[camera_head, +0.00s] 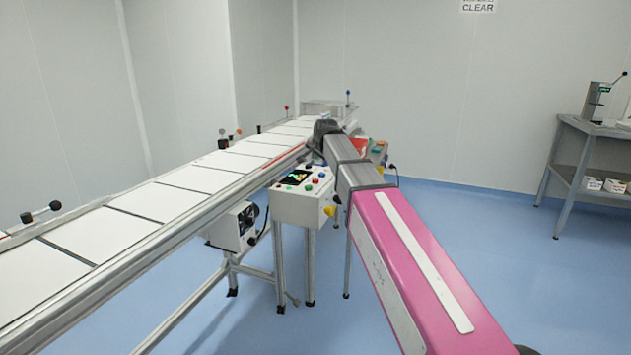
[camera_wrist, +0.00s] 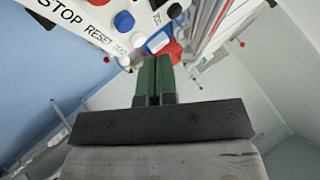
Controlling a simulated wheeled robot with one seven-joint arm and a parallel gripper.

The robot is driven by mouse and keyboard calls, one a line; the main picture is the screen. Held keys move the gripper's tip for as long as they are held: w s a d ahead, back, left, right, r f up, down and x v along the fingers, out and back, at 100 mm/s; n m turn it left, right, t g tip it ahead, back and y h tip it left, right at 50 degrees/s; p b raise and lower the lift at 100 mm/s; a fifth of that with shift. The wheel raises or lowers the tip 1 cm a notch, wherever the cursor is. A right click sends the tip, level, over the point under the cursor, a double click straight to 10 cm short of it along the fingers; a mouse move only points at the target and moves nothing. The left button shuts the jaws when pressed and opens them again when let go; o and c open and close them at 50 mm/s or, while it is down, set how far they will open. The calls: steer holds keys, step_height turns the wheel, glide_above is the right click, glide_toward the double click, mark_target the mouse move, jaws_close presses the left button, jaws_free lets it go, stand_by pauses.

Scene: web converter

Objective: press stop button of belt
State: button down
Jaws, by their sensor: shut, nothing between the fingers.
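The control box (camera_head: 298,205) stands on legs beside the belt (camera_head: 205,178), with a small screen and several coloured buttons on its sloped top. In the wrist view its white panel (camera_wrist: 105,42) shows close up, with the printed words STOP and RESET. A red button (camera_wrist: 98,2) sits by the STOP word, cut by the top edge. A blue button (camera_wrist: 124,20) is by RESET. My gripper (camera_wrist: 153,62) has its green fingers shut and empty, pointing at the panel, right of the STOP word. In the head view the fingers are hidden behind my arm's far end.
The belt's metal side rail (camera_head: 160,235) runs along the left of the box. A grey camera-like unit (camera_head: 235,225) hangs below the rail. A grey shelf table (camera_head: 590,140) stands far right.

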mark_target(317, 179)
steer(key=shift+f, duration=3.2)
steer(key=shift+f, duration=0.2)
steer(key=shift+f, duration=0.25)
steer(key=shift+f, duration=0.6)
stand_by(0.3)
steer(key=shift+r, duration=1.05)
steer(key=shift+r, duration=0.15)
steer(key=shift+r, duration=2.35)
